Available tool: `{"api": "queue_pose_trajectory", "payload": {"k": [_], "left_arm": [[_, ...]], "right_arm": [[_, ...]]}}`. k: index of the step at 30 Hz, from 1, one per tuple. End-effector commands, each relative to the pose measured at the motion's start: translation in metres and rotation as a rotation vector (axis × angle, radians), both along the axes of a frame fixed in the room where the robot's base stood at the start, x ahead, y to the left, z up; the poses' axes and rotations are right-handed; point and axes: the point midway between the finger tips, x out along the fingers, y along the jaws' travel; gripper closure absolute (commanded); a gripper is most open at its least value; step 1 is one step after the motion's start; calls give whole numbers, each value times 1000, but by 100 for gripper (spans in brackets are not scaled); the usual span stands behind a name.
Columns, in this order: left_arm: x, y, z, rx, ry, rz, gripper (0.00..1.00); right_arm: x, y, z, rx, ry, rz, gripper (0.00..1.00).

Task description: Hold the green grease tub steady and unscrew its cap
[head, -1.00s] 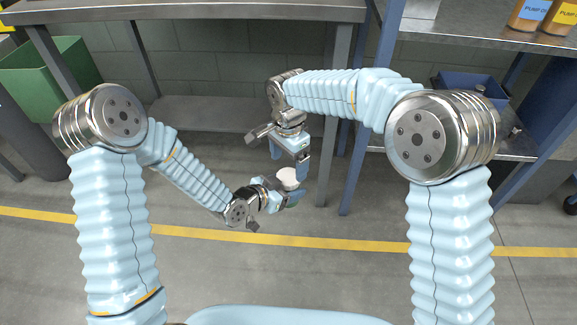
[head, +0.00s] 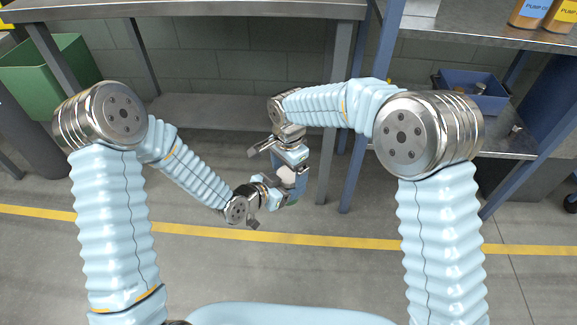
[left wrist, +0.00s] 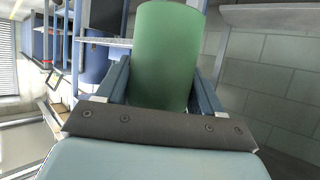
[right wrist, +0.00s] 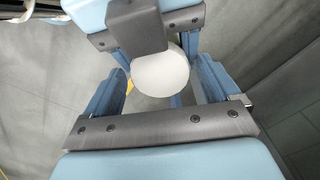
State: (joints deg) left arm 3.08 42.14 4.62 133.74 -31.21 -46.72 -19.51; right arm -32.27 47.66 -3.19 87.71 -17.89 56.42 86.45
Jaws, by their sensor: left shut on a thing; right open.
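The green grease tub (left wrist: 167,55) stands between the fingers of my left gripper (left wrist: 165,85) in the left wrist view, and they are shut on its sides. Its round white cap (right wrist: 161,72) shows in the right wrist view. In the head view the cap (head: 287,175) is partly hidden by my right gripper. My right gripper (right wrist: 160,90) is open, with one finger on each side of the cap and gaps between fingers and cap. The tub is held in the air in front of the bench, its green body mostly hidden in the head view.
A steel bench (head: 190,10) with legs stands behind my grippers. A green bin (head: 55,70) is at the far left. A blue crate (head: 470,92) with small parts sits on a right-hand shelf. Bottles (head: 528,12) stand at top right. The floor below is clear.

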Motion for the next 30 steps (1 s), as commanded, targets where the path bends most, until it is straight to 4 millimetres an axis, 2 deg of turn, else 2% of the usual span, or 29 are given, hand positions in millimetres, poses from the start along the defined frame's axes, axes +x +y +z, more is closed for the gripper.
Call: {"api": "queue_pose_trajectory", "payload": {"k": [2, 3, 14, 15, 19, 26, 30], "left_arm": [[0, 0, 1, 0, -1, 0, 100], [0, 0, 1, 0, -1, 0, 100], [0, 0, 1, 0, -1, 0, 100], [0, 0, 1, 0, -1, 0, 100], [0, 0, 1, 0, -1, 0, 100], [0, 0, 1, 0, -1, 0, 100], [0, 0, 1, 0, -1, 0, 100]], "right_arm": [[0, 0, 0, 0, 0, 0, 11], [0, 0, 0, 0, 0, 0, 14], [0, 0, 0, 0, 0, 0, 68], [0, 0, 0, 0, 0, 0, 26], [0, 0, 0, 0, 0, 0, 6], [0, 0, 1, 0, 0, 0, 6], [1, 1, 12, 3, -3, 1, 6]]}}
